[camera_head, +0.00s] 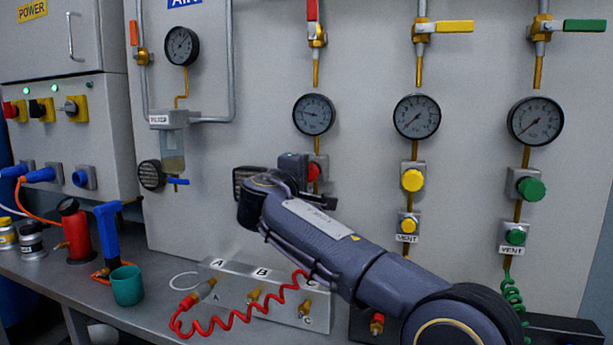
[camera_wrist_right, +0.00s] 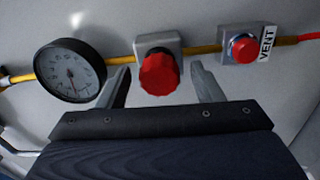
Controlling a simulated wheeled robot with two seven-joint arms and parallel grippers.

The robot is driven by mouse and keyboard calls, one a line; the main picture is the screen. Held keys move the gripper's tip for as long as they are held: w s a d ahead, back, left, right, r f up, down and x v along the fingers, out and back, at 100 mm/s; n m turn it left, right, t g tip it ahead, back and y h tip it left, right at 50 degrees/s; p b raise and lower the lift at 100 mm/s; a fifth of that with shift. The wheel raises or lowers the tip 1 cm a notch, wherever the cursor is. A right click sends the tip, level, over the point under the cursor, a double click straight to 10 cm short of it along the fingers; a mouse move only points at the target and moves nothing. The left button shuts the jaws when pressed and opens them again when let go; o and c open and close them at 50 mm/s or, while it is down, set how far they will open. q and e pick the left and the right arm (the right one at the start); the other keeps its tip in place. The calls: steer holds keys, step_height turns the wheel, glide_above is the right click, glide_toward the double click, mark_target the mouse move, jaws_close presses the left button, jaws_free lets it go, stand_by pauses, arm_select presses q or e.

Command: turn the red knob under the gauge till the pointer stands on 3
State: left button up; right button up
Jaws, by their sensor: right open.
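The red knob (camera_wrist_right: 158,74) sits on a grey square mount in the right wrist view. In the head view the red knob (camera_head: 314,172) shows partly behind my right gripper. The gauge (camera_head: 314,115) above it has a white dial and dark pointer; it also shows in the right wrist view (camera_wrist_right: 70,70). Its pointer points left and slightly up in the head view; the numbers are too small to read surely. My right gripper (camera_wrist_right: 160,82) is open, one finger on each side of the knob, with visible gaps and no clear contact. My left gripper is not in view.
A red vent button (camera_wrist_right: 243,47) sits beyond the knob. Yellow (camera_head: 412,180) and green (camera_head: 531,189) knobs with their own gauges are to the right. A bench below holds a teal cup (camera_head: 127,286) and a metal block with a coiled red hose (camera_head: 222,325).

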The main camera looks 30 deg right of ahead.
steer(key=v, duration=0.7)
steer(key=shift+s+a, duration=0.25)
steer(key=s+d+f+m+g+y, duration=0.1)
steer(key=s+d+f+g+y, duration=0.1)
steer(key=s+f+y, duration=0.55)
steer(key=s+d+f+m+g+y, duration=0.1)
steer(key=s+f+g+y, duration=0.1)
steer(key=s+f, duration=0.9)
steer(key=s+a+f+m+g+y, duration=0.1)
steer(key=s+a+f+m+y, duration=0.25)
steer(key=s+a+f, duration=0.4)
steer(key=s+a+f+m+g+y, duration=0.1)
steer(key=s+a+f+m+y, duration=0.3)
steer(key=f, duration=0.6)
step_height(320, 180, up, 19)
steer(key=s+a+p, duration=0.1)
steer(key=p, duration=1.8)
steer(key=shift+s+r+y, duration=0.15)
steer(key=shift+s+y, duration=0.05)
steer(key=shift+y, duration=0.1)
